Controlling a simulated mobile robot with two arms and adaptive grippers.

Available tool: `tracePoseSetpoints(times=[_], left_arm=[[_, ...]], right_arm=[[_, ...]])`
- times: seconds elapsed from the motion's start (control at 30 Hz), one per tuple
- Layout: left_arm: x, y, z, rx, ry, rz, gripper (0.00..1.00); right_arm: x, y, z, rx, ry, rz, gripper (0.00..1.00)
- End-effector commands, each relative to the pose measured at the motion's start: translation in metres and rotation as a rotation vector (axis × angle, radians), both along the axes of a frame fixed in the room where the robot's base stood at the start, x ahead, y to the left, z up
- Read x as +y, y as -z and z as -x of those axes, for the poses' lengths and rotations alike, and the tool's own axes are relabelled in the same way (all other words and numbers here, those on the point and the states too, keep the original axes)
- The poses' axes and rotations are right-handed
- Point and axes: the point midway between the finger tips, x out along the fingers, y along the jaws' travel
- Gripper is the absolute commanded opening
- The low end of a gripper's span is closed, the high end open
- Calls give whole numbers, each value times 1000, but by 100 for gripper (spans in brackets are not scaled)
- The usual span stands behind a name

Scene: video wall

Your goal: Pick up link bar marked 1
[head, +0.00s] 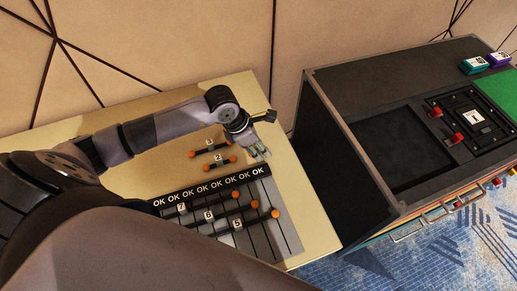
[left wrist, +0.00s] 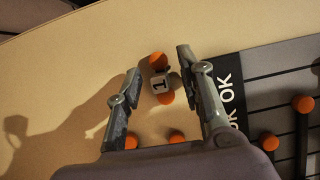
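The link bar marked 1 (left wrist: 159,85) is a short bar with orange ball ends and a white label. In the left wrist view it lies on the tan table between the fingertips of my left gripper (left wrist: 159,62). The fingers are apart, with the right finger close to the label; I cannot tell whether it touches. In the head view my left gripper (head: 257,153) points down at the table beside two other bars, and bar 1 is not discernible there. My right gripper is not in view.
A bar marked 2 (head: 218,158) and another bar (head: 209,147) lie left of the gripper. A dark slotted board (head: 284,228) with OK labels holds several orange-ended bars. A black cabinet (head: 330,160) stands right of the tan table (head: 309,229).

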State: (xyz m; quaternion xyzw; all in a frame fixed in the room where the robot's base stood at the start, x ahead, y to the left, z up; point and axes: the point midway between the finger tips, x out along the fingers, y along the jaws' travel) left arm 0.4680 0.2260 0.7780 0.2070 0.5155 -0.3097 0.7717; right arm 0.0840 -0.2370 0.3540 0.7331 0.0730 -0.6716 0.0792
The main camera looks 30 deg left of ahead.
Motion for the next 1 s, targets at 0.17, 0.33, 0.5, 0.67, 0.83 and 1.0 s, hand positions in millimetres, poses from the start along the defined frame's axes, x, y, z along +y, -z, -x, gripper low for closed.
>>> tracePoseSetpoints(times=[0.17,0.33,0.5,0.67,0.83,1.0], left_arm=[[0,0,0,0,0,0,21],[0,0,0,0,0,0,10],[0,0,0,0,0,0,0],[0,-1,0,0,0,0,0],[0,-1,0,0,0,0,0],[0,-7,-1,-1,0,0,0]], right_arm=[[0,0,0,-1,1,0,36],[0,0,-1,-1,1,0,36],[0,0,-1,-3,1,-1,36],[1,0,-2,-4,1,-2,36],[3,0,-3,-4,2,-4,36],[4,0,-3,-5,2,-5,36]])
